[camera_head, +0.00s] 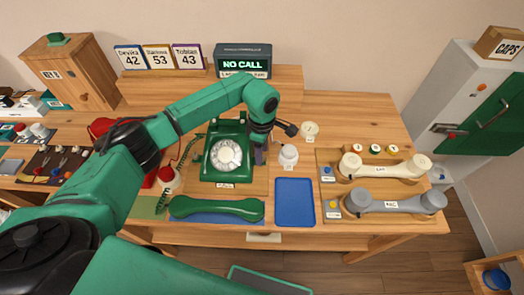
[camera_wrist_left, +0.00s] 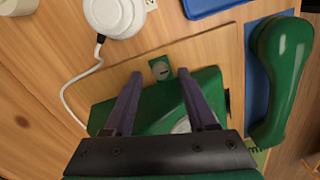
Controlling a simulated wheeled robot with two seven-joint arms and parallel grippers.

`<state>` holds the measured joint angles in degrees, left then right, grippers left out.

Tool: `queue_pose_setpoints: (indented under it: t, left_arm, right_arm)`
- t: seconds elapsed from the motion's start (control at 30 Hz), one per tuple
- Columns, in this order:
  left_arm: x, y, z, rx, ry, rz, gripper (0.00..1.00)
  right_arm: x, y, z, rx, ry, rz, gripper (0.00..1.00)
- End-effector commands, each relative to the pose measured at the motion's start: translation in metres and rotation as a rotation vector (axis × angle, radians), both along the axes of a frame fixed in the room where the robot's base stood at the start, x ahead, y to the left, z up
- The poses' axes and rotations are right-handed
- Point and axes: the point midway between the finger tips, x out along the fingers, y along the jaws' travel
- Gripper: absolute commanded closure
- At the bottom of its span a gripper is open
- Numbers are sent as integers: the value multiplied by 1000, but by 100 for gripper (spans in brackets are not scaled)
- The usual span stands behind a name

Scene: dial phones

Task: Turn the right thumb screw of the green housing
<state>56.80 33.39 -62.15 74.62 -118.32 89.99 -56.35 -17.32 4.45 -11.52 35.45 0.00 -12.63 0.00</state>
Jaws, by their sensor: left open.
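The green housing (camera_head: 226,154) of the dial phone, with its white dial, stands on a wooden board at the table's middle. My left gripper (camera_head: 259,156) hangs at its right side, fingers pointing down. In the left wrist view the housing (camera_wrist_left: 150,112) lies below the spread purple fingers. A small green tab with a dark slotted screw head (camera_wrist_left: 161,71), which looks like the right thumb screw, sits at the housing's edge between the open fingertips. I cannot tell whether either finger touches it. In the head view my gripper hides it. My right gripper is out of view.
The green handset (camera_head: 216,208) lies in front of the phone on a blue mat. A blue tray (camera_head: 294,201) is to its right. A white round corded device (camera_head: 288,156) stands just right of my gripper. Cream (camera_head: 384,168) and grey (camera_head: 394,202) handsets lie farther right.

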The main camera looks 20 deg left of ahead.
Motion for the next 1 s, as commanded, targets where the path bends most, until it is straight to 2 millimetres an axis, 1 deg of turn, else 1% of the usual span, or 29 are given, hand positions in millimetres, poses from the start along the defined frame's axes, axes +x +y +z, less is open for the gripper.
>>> queue_pose_setpoints:
  t: [0.03,0.13,0.37,0.4,0.47,0.5,0.53,0.8,1.0]
  left_arm:
    - [0,0,-6,0,2,1,43]
    - [0,0,-13,-1,0,1,43]
    - [0,0,-15,-1,-1,1,43]
    - [0,0,-15,-1,-1,1,58]
    - [0,0,-15,-1,-1,1,81]
    - [0,0,-15,-1,-1,1,97]
    - [0,0,-15,-1,-1,1,100]
    - [0,0,-14,-2,-2,10,100]
    - [1,-1,-15,-2,-4,68,100]
  right_arm:
    - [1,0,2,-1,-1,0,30]
    - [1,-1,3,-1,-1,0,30]
    - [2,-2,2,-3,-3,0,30]
    - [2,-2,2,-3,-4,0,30]
    - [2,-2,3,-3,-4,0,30]
    - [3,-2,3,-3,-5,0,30]
    - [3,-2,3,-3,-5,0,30]
    - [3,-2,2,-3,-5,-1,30]
    - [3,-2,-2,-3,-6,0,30]
